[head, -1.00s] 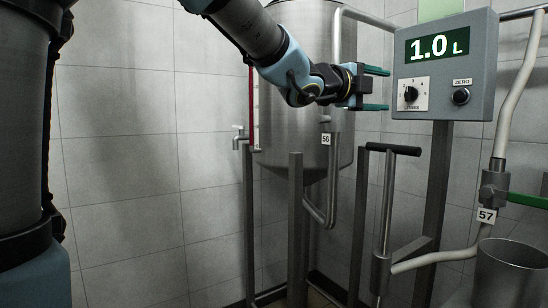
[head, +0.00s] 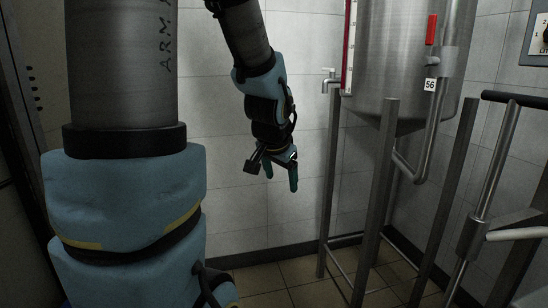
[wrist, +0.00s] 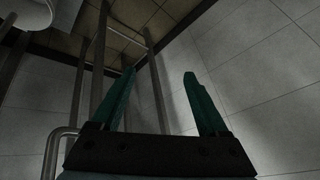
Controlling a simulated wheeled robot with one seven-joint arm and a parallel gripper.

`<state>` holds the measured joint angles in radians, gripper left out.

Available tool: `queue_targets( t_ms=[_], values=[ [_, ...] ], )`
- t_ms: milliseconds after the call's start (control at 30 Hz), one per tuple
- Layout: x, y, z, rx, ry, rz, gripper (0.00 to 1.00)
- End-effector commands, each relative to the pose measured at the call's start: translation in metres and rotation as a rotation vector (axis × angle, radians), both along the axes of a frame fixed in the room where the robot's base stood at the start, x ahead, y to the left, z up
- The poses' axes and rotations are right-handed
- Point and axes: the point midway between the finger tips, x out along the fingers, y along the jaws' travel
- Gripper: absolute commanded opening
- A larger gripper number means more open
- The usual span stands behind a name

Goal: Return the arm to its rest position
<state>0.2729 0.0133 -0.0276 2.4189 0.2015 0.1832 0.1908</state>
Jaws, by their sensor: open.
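My gripper (head: 281,172) hangs at the end of my bent arm, its green fingers pointing down, left of the steel tank in the head view. The wrist view shows the two green fingers (wrist: 160,95) apart, with nothing between them. The gripper is clear of the tank and its legs, with the tiled wall behind it.
The steel tank (head: 400,70) stands on grey legs (head: 376,200) to the right. A pipe tagged 56 with a red-handled valve (head: 431,30) runs down its side. A black-topped handle (head: 515,99) and part of a panel (head: 540,35) are at far right. Tiled floor (head: 265,300) lies below.

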Motion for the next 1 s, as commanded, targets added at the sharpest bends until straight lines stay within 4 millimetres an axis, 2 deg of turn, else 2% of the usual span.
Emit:
queue_targets(
  t_ms=[33,100,333,400,667,900,1000],
  values=[
    [-0.015,0.02,-0.014,-0.012,0.07,0.093,0.78],
    [-0.036,0.041,-0.03,-0.029,0.16,0.214,0.78],
    [-0.112,0.088,-0.068,-0.093,0.431,0.588,0.78],
    [-0.106,0.084,-0.04,-0.09,0.414,0.565,0.78],
    [-0.105,0.083,0.018,-0.089,0.41,0.558,0.78],
    [-0.104,0.083,0.094,-0.088,0.409,0.556,0.78],
    [-0.104,0.083,0.12,-0.088,0.409,0.555,0.78]
  ],
)
